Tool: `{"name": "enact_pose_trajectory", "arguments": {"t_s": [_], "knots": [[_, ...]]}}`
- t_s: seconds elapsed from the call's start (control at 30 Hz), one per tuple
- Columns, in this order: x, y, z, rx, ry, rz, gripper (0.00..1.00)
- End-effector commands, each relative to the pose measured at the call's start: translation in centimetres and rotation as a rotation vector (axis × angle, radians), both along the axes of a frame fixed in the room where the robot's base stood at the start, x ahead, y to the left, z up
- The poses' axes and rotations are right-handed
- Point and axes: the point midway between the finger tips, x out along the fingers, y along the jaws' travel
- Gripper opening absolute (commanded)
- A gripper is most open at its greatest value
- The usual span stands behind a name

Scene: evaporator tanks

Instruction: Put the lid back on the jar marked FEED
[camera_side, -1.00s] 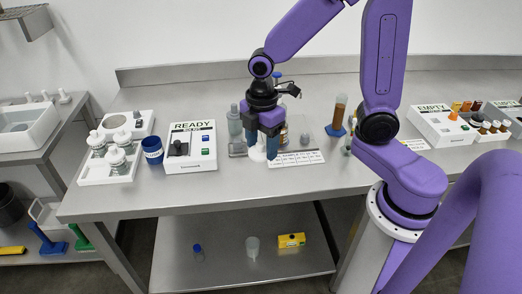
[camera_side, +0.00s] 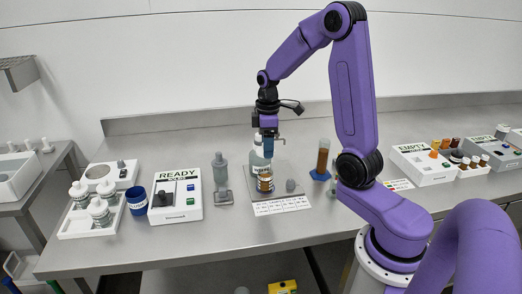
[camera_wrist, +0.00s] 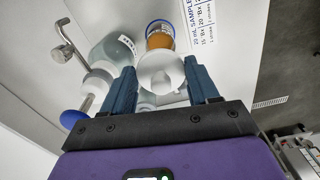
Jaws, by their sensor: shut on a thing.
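My gripper (camera_side: 268,153) is over the middle of the bench, above a small jar with amber contents (camera_side: 265,183). In the wrist view, my blue fingers (camera_wrist: 160,78) stand on either side of a white, round, cup-like piece (camera_wrist: 163,74), which they grip; whether it is the lid I cannot tell for sure. The amber jar (camera_wrist: 159,36) shows just beyond it, its rim partly hidden, with a blue-and-white label. A larger clear vessel (camera_wrist: 112,52) with a white label stands beside it. No label reading FEED is legible.
A grey bottle-like device (camera_side: 220,172) stands left of the jar, and the READY box (camera_side: 175,195) is further left. A printed card (camera_side: 282,205) lies in front. An amber cylinder on a blue base (camera_side: 322,158) stands right. The EMPTY box (camera_side: 423,165) is far right.

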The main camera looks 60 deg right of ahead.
Motion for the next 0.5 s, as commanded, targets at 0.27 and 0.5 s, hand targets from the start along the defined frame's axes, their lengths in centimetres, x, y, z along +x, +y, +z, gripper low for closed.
{"name": "enact_pose_trajectory", "arguments": {"t_s": [0.27, 0.5], "knots": [[-0.1, -0.1, -1.6, 0.001, 0.003, -0.003, 0.31], [-0.1, -0.1, -3.7, 0.000, 0.003, -0.003, 0.31]]}}
